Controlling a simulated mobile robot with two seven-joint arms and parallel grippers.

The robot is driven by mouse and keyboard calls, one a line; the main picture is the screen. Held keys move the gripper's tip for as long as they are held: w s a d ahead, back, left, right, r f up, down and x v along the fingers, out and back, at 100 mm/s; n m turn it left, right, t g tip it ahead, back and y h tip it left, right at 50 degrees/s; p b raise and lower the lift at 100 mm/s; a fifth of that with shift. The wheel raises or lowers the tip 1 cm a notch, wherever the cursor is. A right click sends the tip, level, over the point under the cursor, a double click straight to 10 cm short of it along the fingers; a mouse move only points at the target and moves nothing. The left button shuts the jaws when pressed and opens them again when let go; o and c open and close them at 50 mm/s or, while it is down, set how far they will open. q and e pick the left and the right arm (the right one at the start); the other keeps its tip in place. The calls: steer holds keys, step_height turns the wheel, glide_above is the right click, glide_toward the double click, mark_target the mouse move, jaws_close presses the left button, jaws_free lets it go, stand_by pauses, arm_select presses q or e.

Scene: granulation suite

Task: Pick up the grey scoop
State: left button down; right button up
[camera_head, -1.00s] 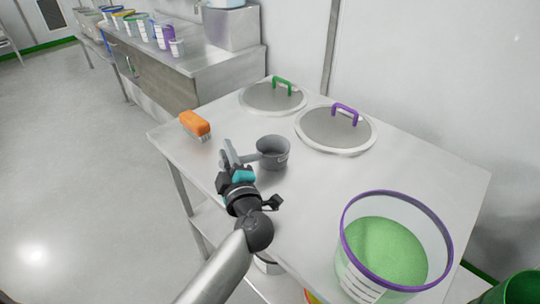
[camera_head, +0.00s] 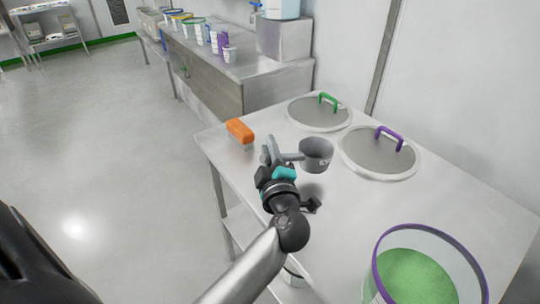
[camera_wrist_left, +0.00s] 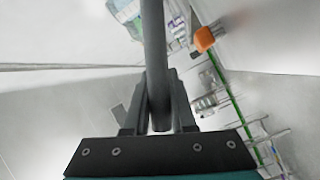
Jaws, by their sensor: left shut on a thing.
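The grey scoop (camera_head: 316,155), a round cup with a straight handle, is in the middle of the head view, over the steel table (camera_head: 340,215). My left gripper (camera_head: 272,157) is shut on its handle, with the cup to the right of the fingers. The cup looks roughly upright and seems a little above the tabletop. In the left wrist view the grey handle (camera_wrist_left: 153,50) runs between the two fingers (camera_wrist_left: 158,110); the cup cannot be made out there. My right gripper is not in view.
An orange brush (camera_head: 240,130) lies left of the scoop. Lids with a green handle (camera_head: 319,113) and a purple handle (camera_head: 380,153) lie behind and right. A purple-rimmed bucket of green powder (camera_head: 418,275) stands at front right. A steel bench (camera_head: 225,75) is behind.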

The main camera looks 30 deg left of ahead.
arm_select(q)
step_height(320, 180, up, 15)
steer(key=p, duration=0.6)
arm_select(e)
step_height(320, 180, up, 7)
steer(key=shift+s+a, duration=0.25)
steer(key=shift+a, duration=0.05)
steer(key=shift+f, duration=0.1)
